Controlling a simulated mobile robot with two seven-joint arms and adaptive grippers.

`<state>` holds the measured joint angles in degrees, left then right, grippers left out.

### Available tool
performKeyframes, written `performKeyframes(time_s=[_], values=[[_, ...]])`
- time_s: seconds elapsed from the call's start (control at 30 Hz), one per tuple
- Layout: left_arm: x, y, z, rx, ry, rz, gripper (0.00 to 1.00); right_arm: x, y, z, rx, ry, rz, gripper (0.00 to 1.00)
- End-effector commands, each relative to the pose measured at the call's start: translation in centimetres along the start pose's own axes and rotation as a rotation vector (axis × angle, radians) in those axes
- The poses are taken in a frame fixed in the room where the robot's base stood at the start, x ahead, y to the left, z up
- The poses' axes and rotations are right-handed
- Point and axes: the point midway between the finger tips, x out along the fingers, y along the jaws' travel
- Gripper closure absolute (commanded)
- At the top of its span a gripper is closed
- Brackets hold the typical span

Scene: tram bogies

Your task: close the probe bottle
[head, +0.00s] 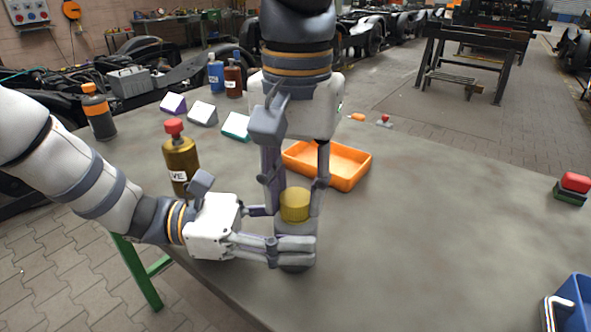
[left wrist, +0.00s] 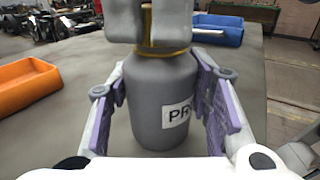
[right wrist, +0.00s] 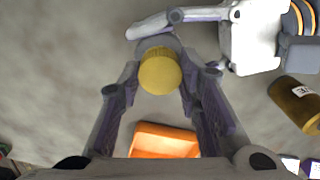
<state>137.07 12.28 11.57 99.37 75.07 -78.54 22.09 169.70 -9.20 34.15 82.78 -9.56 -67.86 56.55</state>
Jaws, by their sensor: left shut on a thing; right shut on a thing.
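The probe bottle (left wrist: 162,105) is grey, with a white label reading "PR" in the left wrist view. It stands upright on the table near its front edge; in the head view the grippers hide most of it. My left gripper (head: 293,252) is shut on the bottle's body from the side. A ribbed yellow cap (head: 295,206) sits at the bottle's mouth, level and in line with it. My right gripper (right wrist: 160,78) points down from above and is shut on the cap. Whether the cap is screwed tight cannot be told.
An orange tray (head: 350,181) lies just behind the bottle. An olive bottle with a red cap (head: 181,156) stands left, near my left gripper. Several bottles and coloured blocks stand farther back. A blue bin (head: 573,302) and red button (head: 575,183) are at right. The table's right middle is clear.

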Motion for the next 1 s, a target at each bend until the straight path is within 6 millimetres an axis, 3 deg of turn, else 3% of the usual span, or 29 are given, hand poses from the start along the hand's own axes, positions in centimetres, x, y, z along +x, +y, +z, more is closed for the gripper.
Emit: performKeyframes(time_s=[0.2,0.33,0.47,0.5,0.57,0.6,0.87,1.0], values=[[0.0,0.0,0.0,0.0,0.001,0.0,1.0,0.0,0.0,0.0,0.714,0.006,0.0,0.8],[0.0,0.0,0.0,0.0,0.001,0.0,1.0,0.1,0.0,0.0,0.988,0.009,0.0,0.8],[0.0,0.0,0.0,0.0,0.001,0.0,1.0,0.1,0.0,0.0,0.975,0.009,0.0,0.8],[0.0,0.0,0.0,0.0,0.001,0.0,1.0,0.1,0.0,0.0,0.974,0.009,0.0,0.64],[0.0,0.0,0.0,0.0,0.001,0.0,1.0,0.1,0.0,0.0,0.974,0.008,0.0,0.51],[0.0,0.0,0.0,0.0,0.001,0.0,1.0,0.1,0.0,0.0,0.973,0.008,0.0,0.48],[0.0,0.0,0.0,0.0,0.001,0.0,1.0,0.0,0.0,0.0,0.972,0.008,0.0,0.48],[0.0,0.0,0.0,0.0,0.001,0.0,1.0,-1.8,-0.1,0.0,0.971,0.006,-0.002,0.48]])
